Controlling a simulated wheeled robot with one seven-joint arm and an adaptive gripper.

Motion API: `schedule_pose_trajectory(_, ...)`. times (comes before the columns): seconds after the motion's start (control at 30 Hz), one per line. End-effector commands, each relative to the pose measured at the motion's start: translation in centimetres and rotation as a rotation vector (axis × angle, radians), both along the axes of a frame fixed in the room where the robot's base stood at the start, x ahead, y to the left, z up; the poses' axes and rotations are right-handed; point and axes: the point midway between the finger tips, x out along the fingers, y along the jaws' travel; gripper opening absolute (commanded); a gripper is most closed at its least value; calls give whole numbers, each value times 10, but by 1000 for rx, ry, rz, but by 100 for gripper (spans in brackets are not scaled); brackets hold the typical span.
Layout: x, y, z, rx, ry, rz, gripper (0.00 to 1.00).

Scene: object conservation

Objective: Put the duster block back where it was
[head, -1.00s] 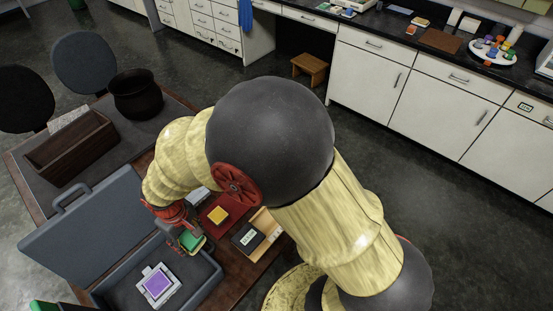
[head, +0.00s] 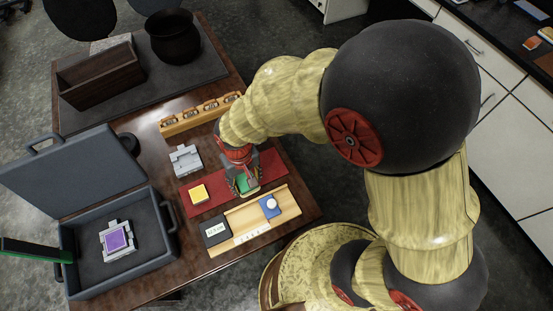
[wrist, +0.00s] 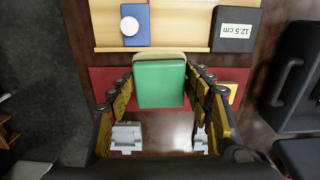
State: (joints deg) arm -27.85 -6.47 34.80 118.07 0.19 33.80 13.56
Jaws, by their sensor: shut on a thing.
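The duster block, green with a cream edge (wrist: 160,84), is between my gripper's fingers in the wrist view. In the head view the green block (head: 246,183) shows below the gripper. My gripper (head: 243,187) is shut on it, above the right part of the red mat (head: 272,164). The fingers (wrist: 162,78) lie along both sides of the block in the wrist view. Whether the block touches the mat is hard to tell. A yellow block (head: 199,193) lies on the mat to the left.
A wooden tray (head: 250,218) in front of the mat holds a black 12.5 cm block (head: 215,230) and a blue block with a white knob (head: 270,206). A grey fixture (head: 186,160) stands behind the mat. The open case (head: 165,250) at left holds a purple-topped piece (head: 117,240).

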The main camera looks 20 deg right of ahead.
Motion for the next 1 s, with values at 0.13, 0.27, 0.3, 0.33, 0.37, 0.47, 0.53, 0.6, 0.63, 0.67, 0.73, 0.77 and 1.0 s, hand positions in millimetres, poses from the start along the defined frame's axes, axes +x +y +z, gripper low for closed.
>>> schedule_pose_trajectory(0.13,0,0,-1,1,-2,-30,23)
schedule_pose_trajectory(0.27,8,-5,-5,1,-2,-48,23)
schedule_pose_trajectory(0.3,12,-9,-8,1,-2,-52,23)
schedule_pose_trajectory(0.33,17,-12,-11,0,-1,-53,23)
schedule_pose_trajectory(0.37,22,-16,-14,0,-1,-54,23)
schedule_pose_trajectory(0.47,40,-29,-25,0,-1,-54,23)
schedule_pose_trajectory(0.53,53,-37,-32,1,-1,-53,23)
schedule_pose_trajectory(0.6,66,-46,-39,1,-1,-53,23)
schedule_pose_trajectory(0.63,71,-50,-42,1,-1,-53,23)
schedule_pose_trajectory(0.67,77,-54,-45,1,-2,-53,23)
schedule_pose_trajectory(0.73,84,-60,-60,1,1,-51,23)
schedule_pose_trajectory(0.77,88,-62,-65,1,0,-51,23)
schedule_pose_trajectory(1.0,106,-74,-89,1,-1,-47,23)
